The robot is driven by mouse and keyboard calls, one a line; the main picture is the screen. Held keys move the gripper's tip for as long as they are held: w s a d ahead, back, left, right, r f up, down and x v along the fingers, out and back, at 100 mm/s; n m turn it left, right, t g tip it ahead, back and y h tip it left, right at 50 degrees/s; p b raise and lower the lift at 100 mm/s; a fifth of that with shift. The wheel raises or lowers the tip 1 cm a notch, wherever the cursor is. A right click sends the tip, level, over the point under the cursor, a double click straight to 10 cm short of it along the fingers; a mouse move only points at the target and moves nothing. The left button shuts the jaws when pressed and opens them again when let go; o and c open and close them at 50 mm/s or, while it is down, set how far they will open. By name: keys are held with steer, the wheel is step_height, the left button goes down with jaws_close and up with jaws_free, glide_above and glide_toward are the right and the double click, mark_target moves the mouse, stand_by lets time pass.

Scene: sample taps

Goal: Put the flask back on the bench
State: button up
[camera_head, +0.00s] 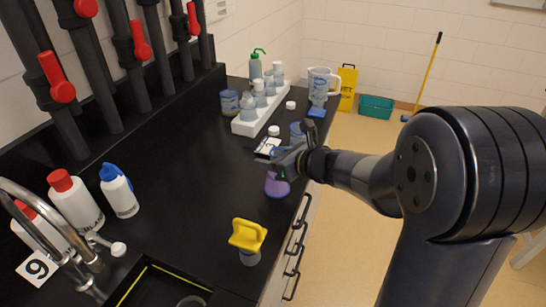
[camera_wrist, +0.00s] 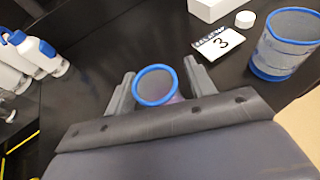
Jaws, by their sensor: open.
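The flask (camera_head: 277,187) has purple contents and stands on the black bench (camera_head: 185,190) near its front edge, as far as I can tell. In the wrist view I look down at its blue-rimmed round mouth (camera_wrist: 155,85), with a little purple showing beside it. My gripper (camera_wrist: 161,88) is open, with one finger on each side of the flask. I see gaps between the rim and the fingers. In the head view my gripper (camera_head: 288,163) covers the flask's upper part.
A card marked 3 (camera_wrist: 222,42) and a blue-rimmed beaker (camera_wrist: 287,45) are close by. A white rack of bottles (camera_head: 246,127) stands farther back. Bench left of the flask is clear.

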steer(key=shift+r, duration=0.2)
steer(key=v, duration=1.2)
steer(key=shift+c, duration=0.2)
